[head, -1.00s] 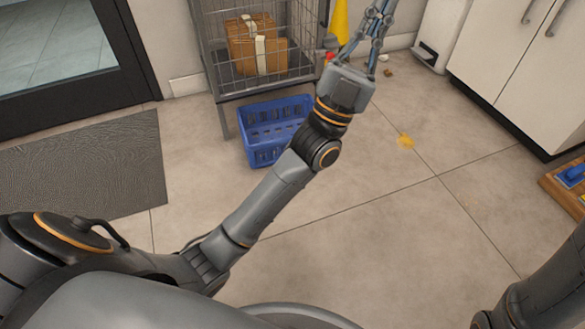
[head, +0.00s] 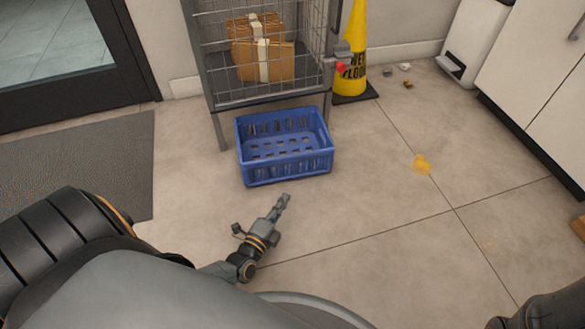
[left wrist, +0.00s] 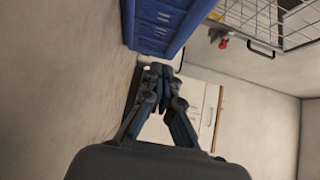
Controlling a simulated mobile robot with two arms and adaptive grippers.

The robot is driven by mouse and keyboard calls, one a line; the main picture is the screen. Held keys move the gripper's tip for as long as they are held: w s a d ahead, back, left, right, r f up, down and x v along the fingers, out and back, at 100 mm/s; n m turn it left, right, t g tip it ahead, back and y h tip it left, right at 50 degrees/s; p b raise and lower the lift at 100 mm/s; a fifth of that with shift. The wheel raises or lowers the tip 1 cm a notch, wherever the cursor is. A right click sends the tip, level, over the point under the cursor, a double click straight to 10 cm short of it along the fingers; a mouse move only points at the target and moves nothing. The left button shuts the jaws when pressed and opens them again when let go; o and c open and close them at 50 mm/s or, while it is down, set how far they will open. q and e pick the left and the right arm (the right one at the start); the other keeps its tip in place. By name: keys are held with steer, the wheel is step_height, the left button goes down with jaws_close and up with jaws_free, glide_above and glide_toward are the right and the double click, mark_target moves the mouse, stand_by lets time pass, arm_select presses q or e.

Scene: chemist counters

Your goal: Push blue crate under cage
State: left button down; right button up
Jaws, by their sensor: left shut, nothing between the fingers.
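The blue crate (head: 284,149) is an empty plastic basket with slotted walls. It stands on the floor in front of the wire cage (head: 262,98), its back edge close to the cage's lower front. The cage stands on legs and has open space beneath. My left gripper (head: 284,199) is low over the floor just in front of the crate, apart from it, its fingers closed and empty. In the left wrist view the gripper (left wrist: 160,72) is shut, and the crate (left wrist: 160,22) shows beside its fingertips. The right gripper is out of view.
Cardboard boxes (head: 262,58) sit inside the cage. A yellow wet-floor cone (head: 352,70) stands right of the cage. A grey mat (head: 80,170) lies at left. A yellow spill (head: 421,163) and small debris (head: 406,76) are on the floor at right. White cabinets (head: 540,75) stand far right.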

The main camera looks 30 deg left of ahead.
arm_select(q)
steer(key=b, duration=0.5)
glide_toward(297, 165)
steer(key=w, duration=0.1)
steer(key=w+d, duration=0.2)
steer(key=shift+w+d+f, duration=0.2)
steer(key=shift+w+d, duration=0.05)
steer(key=shift+w, duration=0.05)
steer(key=shift+w+a+b, duration=0.6)
steer(key=shift+a, duration=0.35)
steer(key=shift+w+a+r+b, duration=0.25)
steer(key=shift+w+a+b, duration=0.25)
steer(key=shift+a, duration=0.1)
